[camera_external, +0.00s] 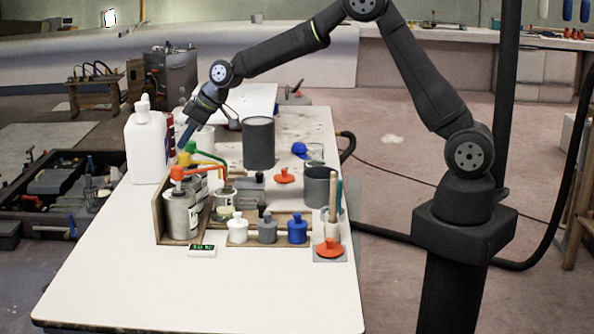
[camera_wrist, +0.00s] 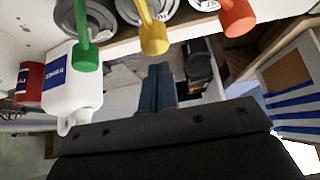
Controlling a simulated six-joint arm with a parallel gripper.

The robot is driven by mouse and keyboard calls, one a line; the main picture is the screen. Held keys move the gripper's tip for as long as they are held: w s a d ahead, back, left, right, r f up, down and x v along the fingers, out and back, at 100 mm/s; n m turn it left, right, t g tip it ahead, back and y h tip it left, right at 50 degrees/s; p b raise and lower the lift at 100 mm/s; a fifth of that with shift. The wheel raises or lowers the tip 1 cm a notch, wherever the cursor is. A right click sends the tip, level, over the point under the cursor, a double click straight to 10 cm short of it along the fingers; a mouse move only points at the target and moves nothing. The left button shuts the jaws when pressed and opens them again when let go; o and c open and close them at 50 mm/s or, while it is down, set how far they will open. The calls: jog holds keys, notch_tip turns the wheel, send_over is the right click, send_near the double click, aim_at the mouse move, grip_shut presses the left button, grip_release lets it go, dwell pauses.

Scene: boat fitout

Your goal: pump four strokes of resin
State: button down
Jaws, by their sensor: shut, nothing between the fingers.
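Several metal cans stand in a wooden rack (camera_external: 158,222) on the white bench. Their pump heads are red-orange (camera_external: 178,173), yellow (camera_external: 184,158) and green (camera_external: 191,147); I cannot tell which one is resin. In the wrist view the green head (camera_wrist: 86,55), yellow head (camera_wrist: 154,36) and orange head (camera_wrist: 238,18) stand in a row along the top. My gripper (camera_external: 183,138) is tilted down just behind and above the green head, with shut, empty fingers. The fingers (camera_wrist: 157,82) show in the wrist view below the yellow head, with no clear contact.
A white jug (camera_external: 147,148) stands left of the rack. A dark grey cylinder (camera_external: 258,144) and a grey cup (camera_external: 318,188) stand to the right. Small bottles (camera_external: 267,228) and a display (camera_external: 202,250) are in front. The bench's front is clear.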

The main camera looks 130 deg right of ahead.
jog(key=shift+r, duration=0.1)
jog(key=shift+r, duration=1.4)
jog(key=shift+f, duration=2.3)
jog(key=shift+a, duration=0.1)
